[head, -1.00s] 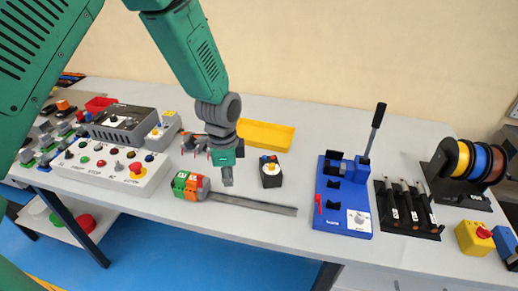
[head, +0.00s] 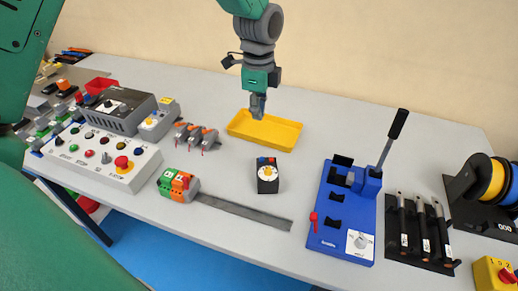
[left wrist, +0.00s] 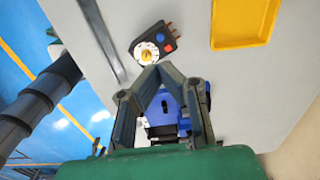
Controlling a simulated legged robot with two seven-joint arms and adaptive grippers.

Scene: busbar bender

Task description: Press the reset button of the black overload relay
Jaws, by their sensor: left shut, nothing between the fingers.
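The black overload relay (head: 267,177) stands alone on the table in the head view, with a white and yellow dial on its front and a red and a blue button on top. It also shows in the left wrist view (left wrist: 152,44), beyond the fingertips. My right gripper is in neither view.
A yellow tray (head: 285,132) lies behind the relay. A grey rail (head: 240,209) with orange and green terminal blocks (head: 178,185) lies in front. A blue bender (head: 345,215) with an upright lever stands at right. A button box (head: 100,155) is at left.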

